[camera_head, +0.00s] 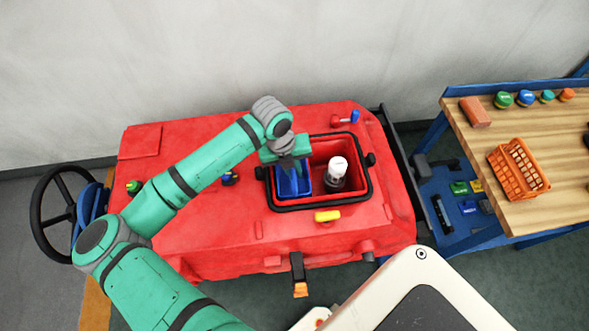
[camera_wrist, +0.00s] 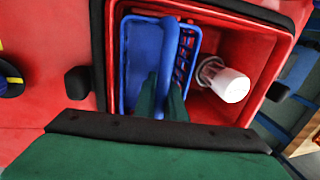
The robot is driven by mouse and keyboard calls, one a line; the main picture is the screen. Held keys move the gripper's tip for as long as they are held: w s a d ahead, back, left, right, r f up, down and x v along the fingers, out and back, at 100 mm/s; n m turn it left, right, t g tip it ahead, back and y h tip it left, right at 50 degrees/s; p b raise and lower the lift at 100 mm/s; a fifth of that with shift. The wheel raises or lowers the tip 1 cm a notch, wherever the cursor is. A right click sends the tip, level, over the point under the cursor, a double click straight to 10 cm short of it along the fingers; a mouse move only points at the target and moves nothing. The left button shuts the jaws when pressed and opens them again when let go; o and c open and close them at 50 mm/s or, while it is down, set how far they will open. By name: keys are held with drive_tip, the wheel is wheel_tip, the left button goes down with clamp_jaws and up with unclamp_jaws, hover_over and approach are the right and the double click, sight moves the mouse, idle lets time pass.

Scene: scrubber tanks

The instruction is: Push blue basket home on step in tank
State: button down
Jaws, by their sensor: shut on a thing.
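The blue basket (camera_head: 304,184) sits inside the left part of the open red tank (camera_head: 348,203). In the wrist view the blue basket (camera_wrist: 132,72) shows its slotted right wall, with a blue upright piece across its middle. My gripper (camera_head: 290,163) reaches down into the basket from above. In the wrist view my green fingers (camera_wrist: 161,98) are close together and shut on the blue piece of the basket. The lower end of the basket is hidden behind my gripper, and the step under it is hidden.
A white-topped cylinder (camera_head: 337,168) stands in the tank right of the basket. A black rim (camera_head: 368,182) surrounds the opening, with a yellow handle (camera_head: 328,216) in front. At right, a wooden bench (camera_head: 470,135) holds an orange basket (camera_head: 518,170).

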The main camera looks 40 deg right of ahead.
drive_tip(key=shift+f, duration=0.2)
drive_tip(key=shift+f, duration=0.5)
drive_tip(key=shift+w, duration=0.1)
drive_tip(key=shift+f, duration=0.15)
drive_tip(key=shift+s+f, duration=0.2)
drive_tip(key=shift+f, duration=0.35)
drive_tip(key=shift+w+f, duration=0.15)
drive_tip(key=shift+f, duration=0.15)
drive_tip(key=shift+d+f, duration=0.2)
drive_tip(key=shift+a, duration=0.15)
